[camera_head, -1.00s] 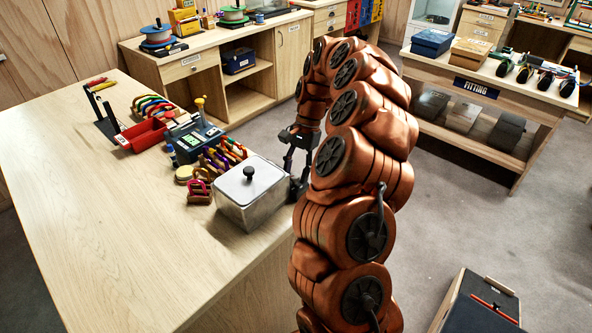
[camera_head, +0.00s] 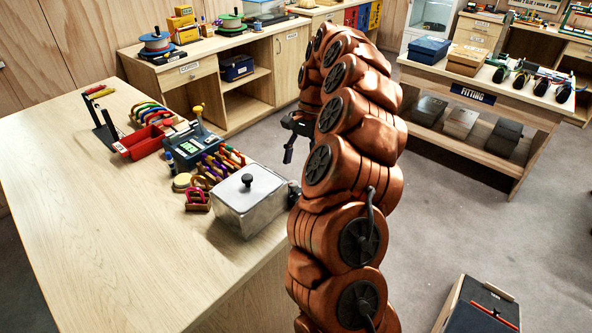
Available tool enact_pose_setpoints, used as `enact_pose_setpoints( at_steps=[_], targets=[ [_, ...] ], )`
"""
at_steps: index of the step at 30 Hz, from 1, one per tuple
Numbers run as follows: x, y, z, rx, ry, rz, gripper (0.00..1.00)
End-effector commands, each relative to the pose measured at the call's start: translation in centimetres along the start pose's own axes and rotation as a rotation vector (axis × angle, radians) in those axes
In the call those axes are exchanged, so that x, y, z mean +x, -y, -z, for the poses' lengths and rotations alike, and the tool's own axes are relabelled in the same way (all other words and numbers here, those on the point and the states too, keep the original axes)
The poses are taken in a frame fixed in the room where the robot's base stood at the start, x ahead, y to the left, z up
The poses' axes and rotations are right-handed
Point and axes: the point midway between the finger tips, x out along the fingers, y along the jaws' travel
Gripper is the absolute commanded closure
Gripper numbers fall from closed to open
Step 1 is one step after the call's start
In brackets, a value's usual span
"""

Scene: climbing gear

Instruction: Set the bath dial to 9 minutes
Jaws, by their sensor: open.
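The bath is a metal box (camera_head: 240,212) with a lid and a black lid knob (camera_head: 247,180). It stands at the right edge of the wooden table. A dark part that looks like the bath dial (camera_head: 293,194) shows on its right side, partly hidden by my arm; its marks and setting cannot be read. My gripper (camera_head: 289,150) is open and empty, in the air beyond the table edge. It is above and behind the dial in the picture, apart from it. My arm hides part of the gripper.
Several coloured carabiners (camera_head: 222,163), a grey device (camera_head: 190,147) with a yellow knob and a red tray (camera_head: 140,142) stand behind the bath. The table's left and front (camera_head: 90,240) are clear. A fitting bench (camera_head: 480,95) stands at the right.

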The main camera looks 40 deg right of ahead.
Motion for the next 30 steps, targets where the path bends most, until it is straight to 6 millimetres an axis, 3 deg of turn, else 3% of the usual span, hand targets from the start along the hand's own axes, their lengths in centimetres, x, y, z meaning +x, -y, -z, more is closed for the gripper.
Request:
enact_pose_setpoints(
  at_steps=[7,20,23,26,30],
  targets=[
    [-1.9,0.0,0.1,0.001,-0.001,-0.001,0.44],
    [-2.3,0.1,-0.2,-0.009,-0.001,-0.001,0.44],
    [-2.5,0.5,-1.5,-0.052,-0.004,-0.002,0.44],
    [-2.5,1.1,-4.0,-0.140,-0.008,-0.010,0.44],
    [-2.6,1.7,-8.8,-0.310,-0.026,-0.024,0.44]
  ],
)
